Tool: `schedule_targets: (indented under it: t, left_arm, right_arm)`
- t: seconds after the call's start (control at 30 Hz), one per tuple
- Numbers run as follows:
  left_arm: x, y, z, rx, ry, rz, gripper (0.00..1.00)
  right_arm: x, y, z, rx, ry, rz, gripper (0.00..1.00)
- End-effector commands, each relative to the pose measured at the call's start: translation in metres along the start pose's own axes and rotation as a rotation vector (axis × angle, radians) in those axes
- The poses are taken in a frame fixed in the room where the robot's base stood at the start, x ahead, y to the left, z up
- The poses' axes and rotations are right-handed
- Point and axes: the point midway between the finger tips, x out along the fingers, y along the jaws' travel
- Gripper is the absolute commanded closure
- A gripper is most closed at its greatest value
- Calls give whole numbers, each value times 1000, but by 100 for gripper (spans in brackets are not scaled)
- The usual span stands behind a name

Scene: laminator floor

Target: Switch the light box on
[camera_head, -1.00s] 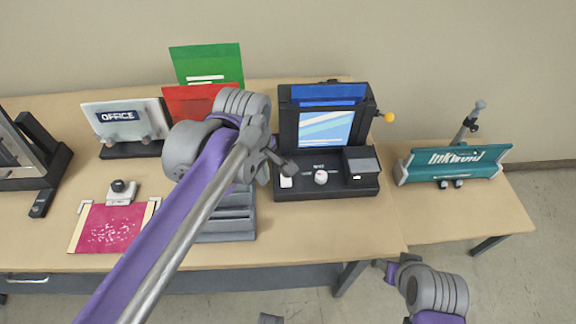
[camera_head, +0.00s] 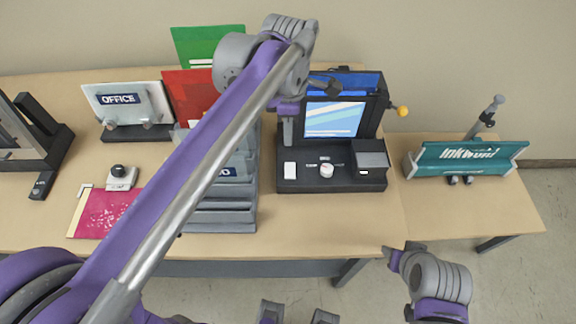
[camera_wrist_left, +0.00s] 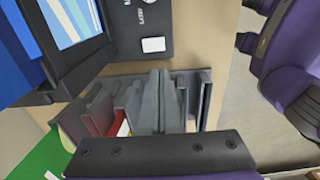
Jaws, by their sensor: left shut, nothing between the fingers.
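The light box (camera_head: 283,178) is a black unit on the table. Its upright panel (camera_head: 334,119) shows pale blue and white stripes; I cannot tell if it is lit. A white switch (camera_head: 290,168) sits on the left of its base, beside a round white knob (camera_head: 326,170). My left gripper (camera_head: 288,143) is shut and empty, pointing down just behind the switch in the head view. The left wrist view shows its grey fingers (camera_wrist_left: 160,75) close together and the white switch (camera_wrist_left: 153,44) beyond their tips, apart from them.
A grey stepped rack (camera_head: 222,217) stands left of the light box. A yellow-ended lever (camera_head: 402,111) sticks out on its right. The table front before the light box (camera_head: 320,215) is clear.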

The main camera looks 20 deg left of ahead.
Motion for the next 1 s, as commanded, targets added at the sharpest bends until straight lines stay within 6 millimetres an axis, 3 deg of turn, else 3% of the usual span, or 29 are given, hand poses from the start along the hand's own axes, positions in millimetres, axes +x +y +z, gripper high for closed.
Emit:
schedule_targets:
  t: [0.6,0.8,1.0]
  left_arm:
    - [115,0,0,0,0,1,100]
    - [132,0,0,0,0,1,100]
    - [135,0,0,1,0,1,100]
  right_arm:
    - [7,0,7,0,-5,0,50]
    - [7,0,7,0,-6,0,50]
    - [8,0,7,0,-6,0,50]
